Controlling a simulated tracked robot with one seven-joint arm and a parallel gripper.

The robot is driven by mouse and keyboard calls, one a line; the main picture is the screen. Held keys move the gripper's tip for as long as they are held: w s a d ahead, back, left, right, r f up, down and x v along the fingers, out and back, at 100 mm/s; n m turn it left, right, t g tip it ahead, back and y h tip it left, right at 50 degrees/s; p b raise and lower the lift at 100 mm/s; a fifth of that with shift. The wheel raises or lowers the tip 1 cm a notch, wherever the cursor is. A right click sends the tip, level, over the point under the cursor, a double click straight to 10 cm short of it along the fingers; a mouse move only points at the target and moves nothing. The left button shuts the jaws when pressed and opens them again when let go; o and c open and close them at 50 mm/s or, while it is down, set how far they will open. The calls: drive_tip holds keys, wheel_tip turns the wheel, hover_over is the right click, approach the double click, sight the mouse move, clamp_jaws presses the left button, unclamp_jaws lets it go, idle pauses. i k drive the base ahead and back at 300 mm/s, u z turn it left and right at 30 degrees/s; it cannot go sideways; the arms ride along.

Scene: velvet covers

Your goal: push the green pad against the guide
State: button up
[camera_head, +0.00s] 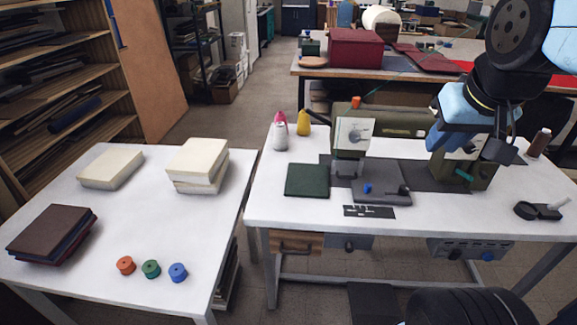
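The green pad (307,181) is a dark green square lying flat on the white sewing table, left of the sewing machine (395,122). A low grey metal piece (381,197) with a blue knob and a black knob lies to its right, in front of the machine; it may be the guide, but I cannot tell for sure. A gap shows between the pad and this piece. My gripper (497,150) hangs in the upper right, over the machine's right end, well apart from the pad. Its fingers are too small and dark to read.
Cone spools (304,123) stand behind the pad. A black slotted plate (369,211) lies near the front edge. A brown bottle (539,146) and a black tool (541,211) are at the right. The left table (190,240) holds pads, books and thread spools.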

sight(302, 179)
drive_tip(key=z, duration=1.35)
drive_tip(key=k, duration=1.5)
drive_tip(key=u, duration=1.65)
drive_tip(key=i, duration=1)
